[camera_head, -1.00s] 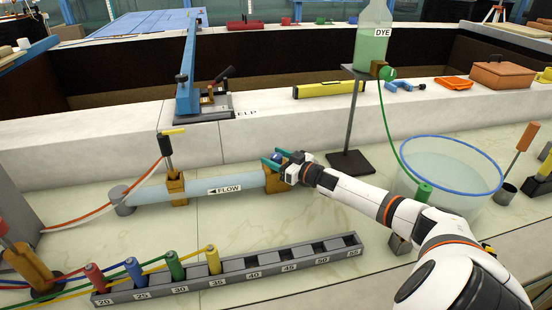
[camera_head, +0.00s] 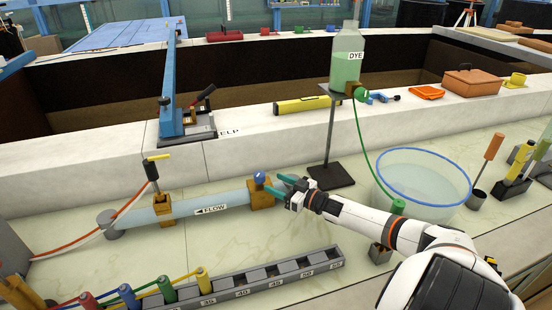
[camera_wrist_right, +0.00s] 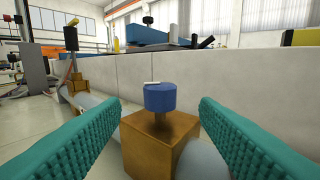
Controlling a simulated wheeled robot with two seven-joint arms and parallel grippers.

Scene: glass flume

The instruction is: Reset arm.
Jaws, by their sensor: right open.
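My right gripper (camera_head: 280,185) is open and empty, just right of the brass block (camera_head: 262,194) at the right end of the flow pipe (camera_head: 182,208). A blue knob (camera_head: 259,177) sits on top of that block. In the right wrist view the blue knob (camera_wrist_right: 160,97) and brass block (camera_wrist_right: 160,143) lie ahead, between and beyond the teal fingers (camera_wrist_right: 152,125), with gaps on both sides. My right arm comes in from the lower right. My left gripper is not seen.
A dye bottle (camera_head: 347,56) stands on a stand (camera_head: 331,176) behind my right gripper. A clear bucket with a blue rim (camera_head: 423,178) stands right of it, close to my forearm. A numbered rack (camera_head: 265,284) with coloured plugs lies in front. Pale bench is clear between pipe and rack.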

